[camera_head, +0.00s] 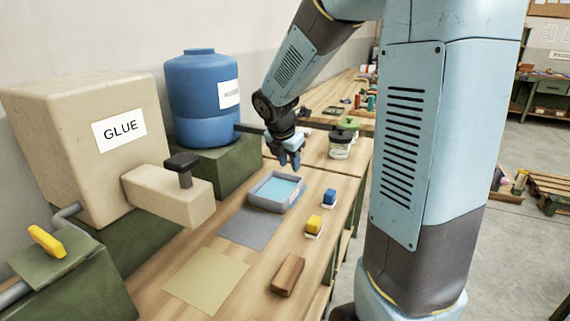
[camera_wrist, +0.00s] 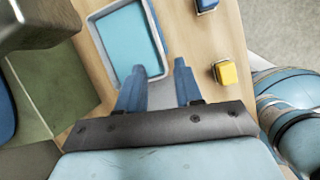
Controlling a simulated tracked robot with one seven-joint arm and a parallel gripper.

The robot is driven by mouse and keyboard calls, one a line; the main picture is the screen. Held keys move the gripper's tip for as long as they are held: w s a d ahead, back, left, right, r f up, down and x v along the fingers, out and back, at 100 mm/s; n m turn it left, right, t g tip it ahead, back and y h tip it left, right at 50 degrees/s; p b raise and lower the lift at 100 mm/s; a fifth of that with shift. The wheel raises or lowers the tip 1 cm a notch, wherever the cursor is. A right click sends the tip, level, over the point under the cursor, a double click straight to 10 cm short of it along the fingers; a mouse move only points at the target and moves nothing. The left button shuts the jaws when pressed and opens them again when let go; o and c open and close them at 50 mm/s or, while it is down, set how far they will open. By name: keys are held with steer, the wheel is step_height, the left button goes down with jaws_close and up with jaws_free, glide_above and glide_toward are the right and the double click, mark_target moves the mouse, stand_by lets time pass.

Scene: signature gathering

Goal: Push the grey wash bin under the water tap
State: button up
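The grey wash bin (camera_head: 262,204) is a shallow tray with light blue liquid inside. It stands on the wooden bench, in front and to the right of the blue water barrel (camera_head: 205,95). The barrel's dark tap (camera_head: 250,129) sticks out to the right, beyond the bin. In the wrist view the bin (camera_wrist: 158,35) fills the upper middle. My gripper (camera_head: 290,162) points down above the bin's far end. Its blue fingers (camera_wrist: 159,66) are apart with nothing between them, near one end of the bin. I cannot tell whether they touch it.
A grey mat (camera_head: 248,228) and a beige mat (camera_head: 206,279) lie nearer. A yellow stamp (camera_head: 314,224), a blue stamp (camera_head: 329,196) and a brown block (camera_head: 288,275) line the right edge. The glue dispenser (camera_head: 166,196) juts in from the left. Jars (camera_head: 341,145) stand behind.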

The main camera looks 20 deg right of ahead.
mark_target(294, 189)
steer(key=shift+w+f+n, duration=0.85)
steer(key=shift+n, duration=0.15)
steer(key=x, duration=1.3)
steer(key=shift+s+d+f, duration=0.1)
steer(key=shift+d+f, duration=0.05)
steer(key=shift+f, duration=0.25)
jaws_close()
